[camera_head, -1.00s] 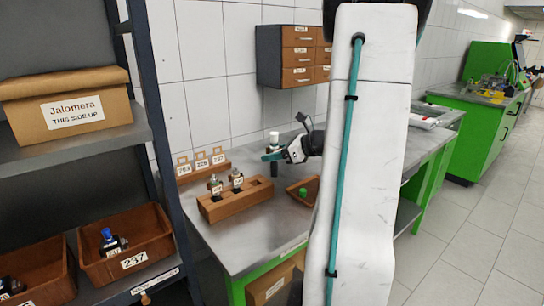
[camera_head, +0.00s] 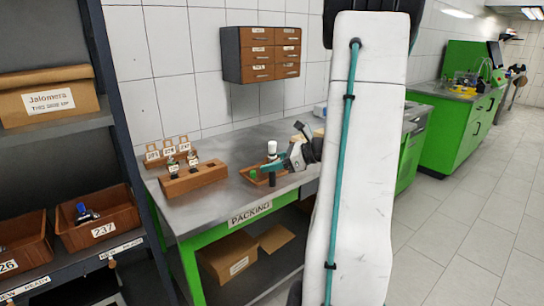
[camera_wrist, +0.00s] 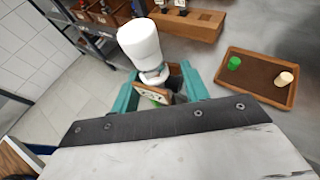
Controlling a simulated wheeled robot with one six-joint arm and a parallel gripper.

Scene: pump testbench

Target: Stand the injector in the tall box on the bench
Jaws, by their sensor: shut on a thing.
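My gripper (camera_head: 280,164) is shut on the injector, above the bench beside the small tray. The injector's white top (camera_head: 272,147) sticks up above the fingers. In the wrist view the injector (camera_wrist: 142,45) stands between the teal fingers of my gripper (camera_wrist: 156,92), with a small lettered tag and a bit of green below; its lower end is hidden. I cannot clearly make out a tall box on the bench. A tan shape (camera_head: 319,132) behind my gripper is mostly hidden by my arm.
A wooden rack (camera_head: 205,180) with injectors stands on the packing bench (camera_head: 200,210). The small tray (camera_wrist: 278,96) holds a green cap (camera_wrist: 234,63) and a cream one (camera_wrist: 286,78). An open cardboard box (camera_head: 222,265) sits under the bench. Shelves with bins (camera_head: 125,210) stand left.

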